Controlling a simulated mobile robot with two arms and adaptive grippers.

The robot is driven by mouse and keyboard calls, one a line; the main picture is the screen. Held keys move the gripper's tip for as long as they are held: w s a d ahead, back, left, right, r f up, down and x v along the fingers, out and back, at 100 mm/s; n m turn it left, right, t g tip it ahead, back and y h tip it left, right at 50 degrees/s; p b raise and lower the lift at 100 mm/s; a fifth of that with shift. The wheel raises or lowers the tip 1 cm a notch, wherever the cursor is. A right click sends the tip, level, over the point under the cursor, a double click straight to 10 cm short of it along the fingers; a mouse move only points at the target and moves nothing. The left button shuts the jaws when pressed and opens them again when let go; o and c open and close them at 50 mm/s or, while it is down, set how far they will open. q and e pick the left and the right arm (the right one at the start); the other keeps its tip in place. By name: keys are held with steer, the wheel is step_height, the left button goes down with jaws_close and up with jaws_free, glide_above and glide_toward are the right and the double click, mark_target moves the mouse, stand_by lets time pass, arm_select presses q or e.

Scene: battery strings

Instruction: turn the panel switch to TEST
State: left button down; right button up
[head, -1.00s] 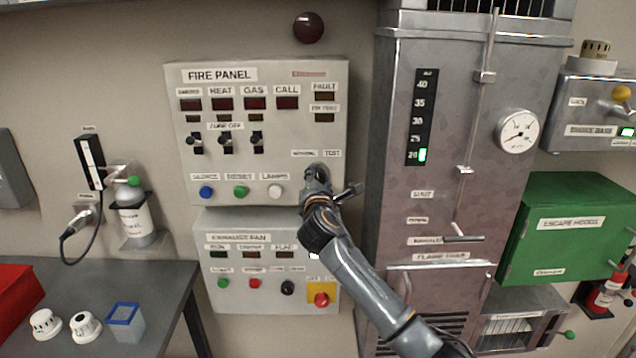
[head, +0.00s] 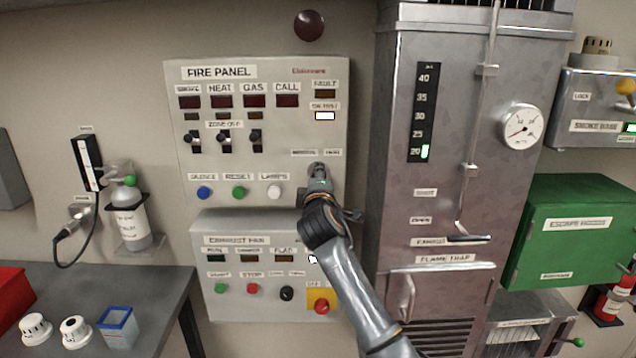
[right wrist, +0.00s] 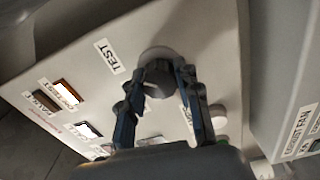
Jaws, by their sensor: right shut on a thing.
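The fire panel (head: 215,130) is a light grey box on the wall. Its switch is a round dark knob, seen in the right wrist view (right wrist: 158,80) near the TEST label (right wrist: 109,56). My right gripper (right wrist: 158,92) is shut on this knob, one finger on each side. In the head view my right gripper (head: 318,180) covers the switch, under the NORMAL and TEST labels. The ON TEST lamp (head: 325,116) is lit white, and it glows in the right wrist view too (right wrist: 68,92). My left gripper is not in view.
The exhaust fan panel (head: 215,290) is below. The metal flame trap cabinet (head: 390,100) stands close on the right. A table (head: 160,285) at the lower left holds white detectors (head: 75,331) and a blue-rimmed cup (head: 118,325).

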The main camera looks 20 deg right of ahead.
steer(key=shift+f+m, duration=0.1)
steer(key=shift+m, duration=0.5)
steer(key=o, duration=1.2)
steer(key=shift+c, duration=0.2)
steer(key=v, duration=1.2)
